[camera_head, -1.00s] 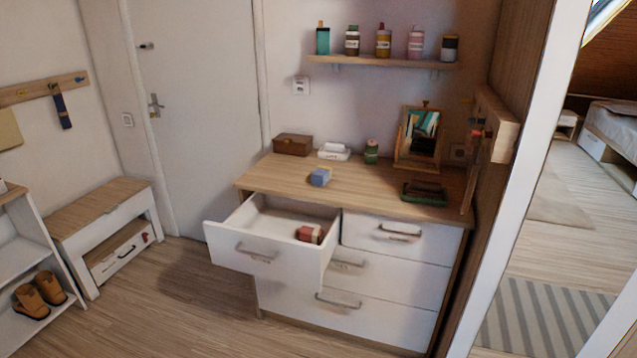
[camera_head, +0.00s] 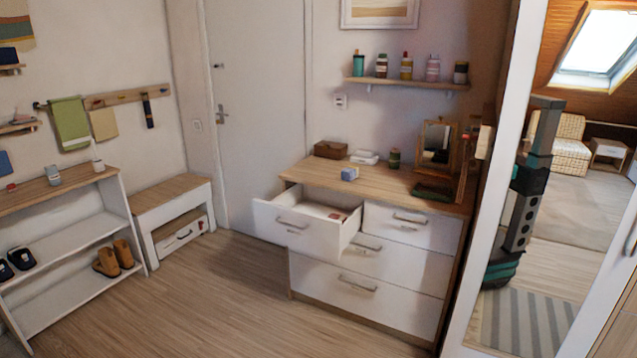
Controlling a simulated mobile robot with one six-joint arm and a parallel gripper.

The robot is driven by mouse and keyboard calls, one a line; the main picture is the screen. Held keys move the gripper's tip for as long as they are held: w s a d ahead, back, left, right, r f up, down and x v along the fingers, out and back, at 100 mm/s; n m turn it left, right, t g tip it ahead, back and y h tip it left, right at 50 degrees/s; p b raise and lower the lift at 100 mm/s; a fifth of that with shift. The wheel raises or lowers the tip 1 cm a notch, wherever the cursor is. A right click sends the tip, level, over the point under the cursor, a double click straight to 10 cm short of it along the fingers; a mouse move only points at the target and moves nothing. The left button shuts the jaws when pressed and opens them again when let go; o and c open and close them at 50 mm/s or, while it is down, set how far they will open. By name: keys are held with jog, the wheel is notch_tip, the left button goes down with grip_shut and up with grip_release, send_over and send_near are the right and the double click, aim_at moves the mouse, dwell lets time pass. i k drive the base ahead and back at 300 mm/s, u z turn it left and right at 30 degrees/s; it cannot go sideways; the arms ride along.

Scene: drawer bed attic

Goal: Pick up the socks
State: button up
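The dresser's top left drawer (camera_head: 296,228) is pulled open. A small red item (camera_head: 336,215) shows inside it, toward the right end and mostly hidden by the drawer wall. It looks like rolled socks, but I cannot tell for sure at this size. A small blue item (camera_head: 349,174) lies on the dresser top (camera_head: 390,184) above the drawer. My gripper is not in view. A tall dark part of my own body is reflected in the mirror on the right, with no gripper clear in it.
A shoe rack (camera_head: 80,270) with brown boots (camera_head: 113,259) stands left, beside a low bench (camera_head: 170,207). A box, a bottle and a framed mirror (camera_head: 436,143) stand on the dresser. The wood floor (camera_head: 210,300) before it is clear. A tall mirror (camera_head: 560,215) stands right.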

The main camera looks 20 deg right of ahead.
aim_at(349, 173)
jog(key=z, duration=0.05)
jog(key=k, duration=0.35)
jog(key=u, duration=0.75)
jog(key=i, duration=2.7)
jog(key=z, duration=0.9)
jog(key=i, duration=0.65)
jog(key=z, duration=0.25)
